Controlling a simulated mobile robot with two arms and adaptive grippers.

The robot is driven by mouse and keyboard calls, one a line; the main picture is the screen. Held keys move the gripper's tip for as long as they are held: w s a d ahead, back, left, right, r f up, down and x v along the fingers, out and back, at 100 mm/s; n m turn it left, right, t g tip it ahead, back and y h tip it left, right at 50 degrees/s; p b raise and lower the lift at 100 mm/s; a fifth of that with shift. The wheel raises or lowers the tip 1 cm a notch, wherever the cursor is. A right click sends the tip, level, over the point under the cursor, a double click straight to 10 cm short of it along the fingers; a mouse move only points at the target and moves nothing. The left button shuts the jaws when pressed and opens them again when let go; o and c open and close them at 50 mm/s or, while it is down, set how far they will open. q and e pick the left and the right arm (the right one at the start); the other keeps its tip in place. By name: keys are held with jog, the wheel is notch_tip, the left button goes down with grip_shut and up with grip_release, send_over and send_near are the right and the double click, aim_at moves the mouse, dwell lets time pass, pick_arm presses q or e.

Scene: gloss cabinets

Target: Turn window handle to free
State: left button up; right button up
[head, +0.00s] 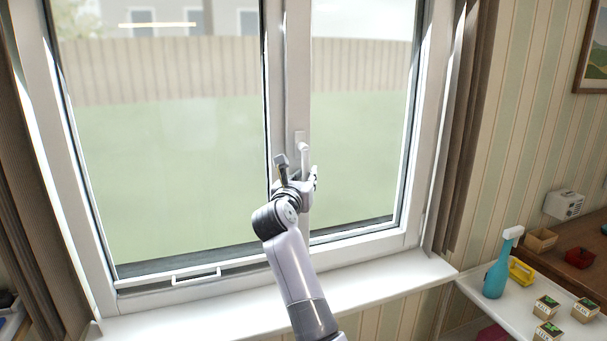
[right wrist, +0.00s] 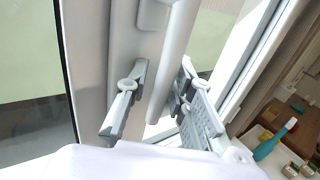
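The white window handle (head: 303,154) points down from its plate on the middle frame of the closed-looking window. In the right wrist view the handle (right wrist: 174,65) is a long pale bar running between my two fingers. My right gripper (head: 299,168) is at the handle's lower part, with one finger on each side. In the right wrist view my right gripper (right wrist: 163,68) is open. A gap shows between the left finger and the bar; the right finger is close to it, and I cannot tell if it touches. My left gripper is not in view.
A white sill (head: 375,284) runs below the window. Brown curtains (head: 466,130) hang at both sides. On a white shelf at right stand a teal spray bottle (head: 499,268), a yellow item (head: 521,271) and small boxes (head: 546,306). A low bar (head: 196,276) crosses the left sash bottom.

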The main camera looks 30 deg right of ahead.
jog(key=shift+s+a+r, duration=0.1)
jog(key=shift+s+r, duration=0.05)
jog(key=shift+s, duration=0.1)
grip_shut()
dwell(0.5)
